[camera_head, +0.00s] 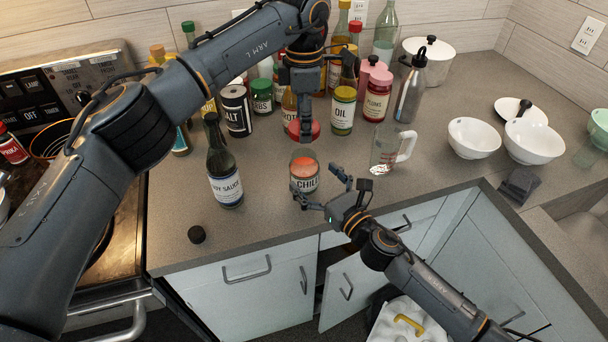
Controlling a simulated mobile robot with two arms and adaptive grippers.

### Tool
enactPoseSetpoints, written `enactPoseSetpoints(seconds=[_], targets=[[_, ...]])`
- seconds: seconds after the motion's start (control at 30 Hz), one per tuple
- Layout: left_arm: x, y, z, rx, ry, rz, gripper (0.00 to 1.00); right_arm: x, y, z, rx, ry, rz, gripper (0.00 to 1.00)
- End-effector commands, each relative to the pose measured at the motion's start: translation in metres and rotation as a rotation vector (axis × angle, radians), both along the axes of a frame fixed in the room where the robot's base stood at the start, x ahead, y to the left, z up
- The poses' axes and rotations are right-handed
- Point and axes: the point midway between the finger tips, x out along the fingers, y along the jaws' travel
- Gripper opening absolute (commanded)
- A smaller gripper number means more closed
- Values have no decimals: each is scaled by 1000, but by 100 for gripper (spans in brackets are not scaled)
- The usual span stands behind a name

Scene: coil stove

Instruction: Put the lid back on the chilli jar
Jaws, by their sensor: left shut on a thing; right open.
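The chilli jar (304,184) stands upright on the counter near its front edge, with its top open and reddish contents showing. My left gripper (303,120) points down above and behind the jar and is shut on the red lid (304,131). The lid appears raised, apart from the jar. My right gripper (322,190) comes in from the lower right. Its fingers are open, one on the near side and one on the far right side of the jar. I cannot tell whether they touch it.
White bowls (474,137) sit farther right.

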Motion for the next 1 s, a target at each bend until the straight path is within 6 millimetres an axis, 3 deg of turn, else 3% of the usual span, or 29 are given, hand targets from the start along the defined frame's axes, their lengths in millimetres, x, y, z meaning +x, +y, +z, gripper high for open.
enactPoseSetpoints(seconds=[0.3, 0.67, 0.77, 1.0], targets=[[0, 0, 0, 0, 0, 0, 44, 32, 22, 1, 1, 0, 1, 93], [0, 0, 0, 0, 0, 0, 44, 35, 24, 0, 0, 0, 1, 93], [0, 0, 0, 0, 0, 0, 44, 35, 24, 0, 0, 0, 1, 76], [0, 0, 0, 0, 0, 0, 44, 35, 24, 0, 0, 0, 1, 27]])
